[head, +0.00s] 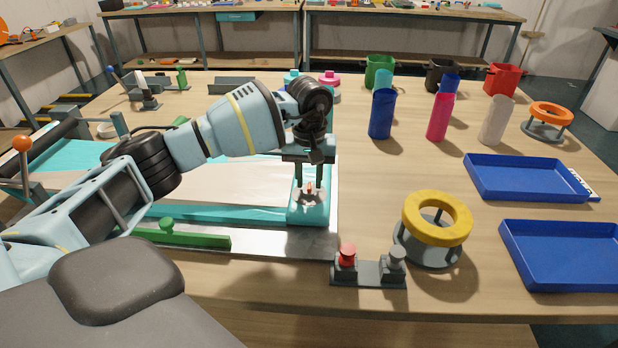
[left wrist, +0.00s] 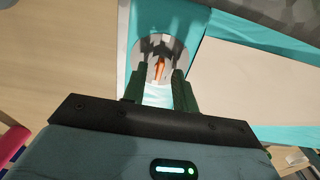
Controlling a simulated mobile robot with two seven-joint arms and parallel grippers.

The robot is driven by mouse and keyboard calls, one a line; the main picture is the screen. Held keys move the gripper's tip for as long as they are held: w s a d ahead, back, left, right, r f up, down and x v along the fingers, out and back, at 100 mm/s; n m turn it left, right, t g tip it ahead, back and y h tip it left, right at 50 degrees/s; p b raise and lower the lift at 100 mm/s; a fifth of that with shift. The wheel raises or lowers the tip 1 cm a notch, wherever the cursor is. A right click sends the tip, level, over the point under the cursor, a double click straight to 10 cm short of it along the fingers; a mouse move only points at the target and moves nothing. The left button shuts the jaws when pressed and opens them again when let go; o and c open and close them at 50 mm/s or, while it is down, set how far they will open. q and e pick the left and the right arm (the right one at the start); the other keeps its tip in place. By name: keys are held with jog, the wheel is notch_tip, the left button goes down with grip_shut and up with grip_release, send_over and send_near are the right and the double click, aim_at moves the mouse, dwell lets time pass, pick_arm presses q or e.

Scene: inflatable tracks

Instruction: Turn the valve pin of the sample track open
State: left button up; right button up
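The sample track (head: 235,180) lies flat on the table, pale with teal borders. At its right end a teal strip carries a round grey valve seat with a small orange valve pin (head: 309,188). My left gripper (head: 309,182) points down over this seat, fingers apart. In the left wrist view the orange pin (left wrist: 158,70) shows between the two fingertips of the left gripper (left wrist: 157,78), with a gap on each side. I cannot tell whether the fingertips reach down beside the pin or stay just above it. My right gripper is not in view.
A green bar (head: 185,236) lies along the track's front edge. A grey block with a red knob (head: 347,257) and a yellow ring on a grey stand (head: 436,220) stand to the right. Blue trays (head: 565,255) and coloured cups (head: 381,115) are farther right and behind.

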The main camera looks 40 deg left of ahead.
pick_arm(q)
jog(key=shift+f, duration=0.3)
grip_shut()
